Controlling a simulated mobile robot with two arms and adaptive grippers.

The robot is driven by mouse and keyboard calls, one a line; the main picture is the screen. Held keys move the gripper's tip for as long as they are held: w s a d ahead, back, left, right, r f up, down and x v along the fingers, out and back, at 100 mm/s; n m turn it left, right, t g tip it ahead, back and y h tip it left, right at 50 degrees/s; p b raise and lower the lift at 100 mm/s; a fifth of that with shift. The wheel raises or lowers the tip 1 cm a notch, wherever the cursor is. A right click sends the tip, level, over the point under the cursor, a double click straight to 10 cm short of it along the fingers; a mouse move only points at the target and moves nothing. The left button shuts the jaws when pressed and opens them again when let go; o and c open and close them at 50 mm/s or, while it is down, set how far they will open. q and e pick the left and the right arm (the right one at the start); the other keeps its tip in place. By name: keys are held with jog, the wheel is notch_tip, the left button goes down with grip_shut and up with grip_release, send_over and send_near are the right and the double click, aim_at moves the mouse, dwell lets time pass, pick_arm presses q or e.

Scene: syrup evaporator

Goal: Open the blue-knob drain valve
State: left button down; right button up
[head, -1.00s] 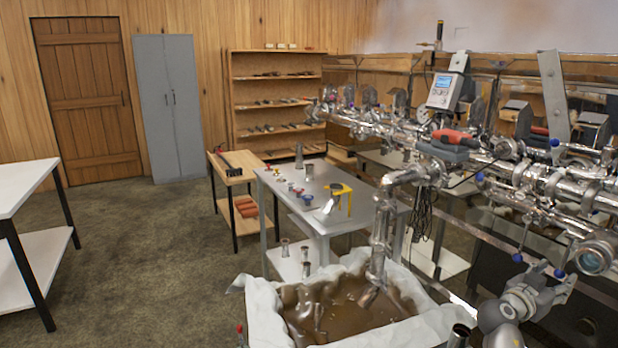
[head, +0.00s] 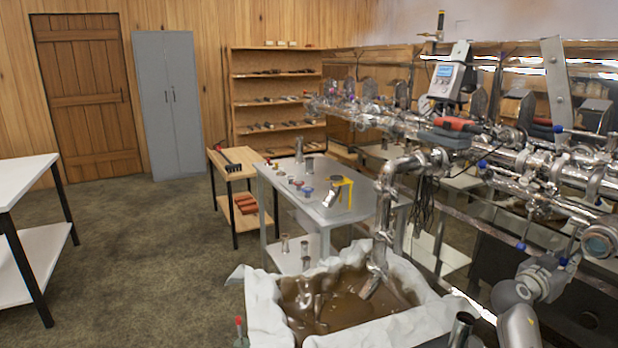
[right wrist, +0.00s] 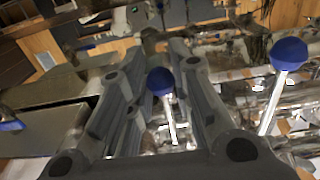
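Several blue ball knobs sit on thin metal levers along the steel pipework. In the head view one blue knob (head: 520,247) is just left of my right gripper (head: 568,252), and another blue knob (head: 562,261) shows at its fingers. In the right wrist view the right gripper (right wrist: 155,55) is open, with a blue knob (right wrist: 160,81) on its pale lever showing between the fingers. I cannot tell whether they touch it. A second blue knob (right wrist: 289,54) stands outside the fingers to the right. My left gripper is not in view.
A steel pipe (head: 383,220) hangs down into a cloth-lined tub (head: 262,305) of brown liquid. A grey table (head: 290,215) with small fittings stands behind it. More valves and pipes (head: 500,160) crowd the right side. The floor (head: 150,270) at left is clear.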

jog(key=shift+a, duration=0.1)
jog(key=shift+v, duration=0.95)
jog(key=shift+r, duration=0.1)
jog(key=shift+a, duration=0.1)
jog(key=shift+s+a+r+p, duration=0.25)
jog(key=shift+s+a+p, duration=0.1)
jog(key=shift+a, duration=0.3)
jog(key=shift+s+a+r, duration=0.1)
jog(key=shift+a, duration=0.05)
